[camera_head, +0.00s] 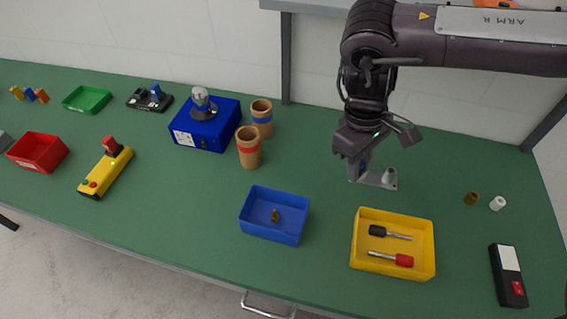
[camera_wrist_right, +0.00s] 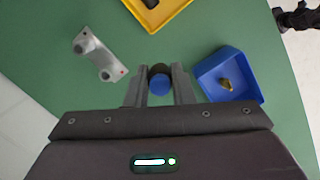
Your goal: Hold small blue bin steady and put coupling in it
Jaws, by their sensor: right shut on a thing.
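The small blue bin (camera_head: 252,225) stands upright on the green table, with a small brass fitting (camera_head: 275,215) lying in it. The bin also shows right of the jaws in the right wrist view (camera_wrist_right: 251,95). My right gripper (camera_head: 357,172) points down behind and right of the bin, apart from it. Its jaws (camera_wrist_right: 160,88) are shut on a short dark cylinder with a blue end (camera_wrist_right: 160,85). I cannot tell whether this piece or the brass one is the coupling.
A grey metal bracket (camera_head: 376,181) lies beside the right gripper. A yellow bin (camera_head: 393,215) with two screwdrivers stands right of the blue bin. Two cardboard tubes (camera_head: 249,150) and a blue box (camera_head: 190,136) stand behind. Green table between blue bin and gripper is clear.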

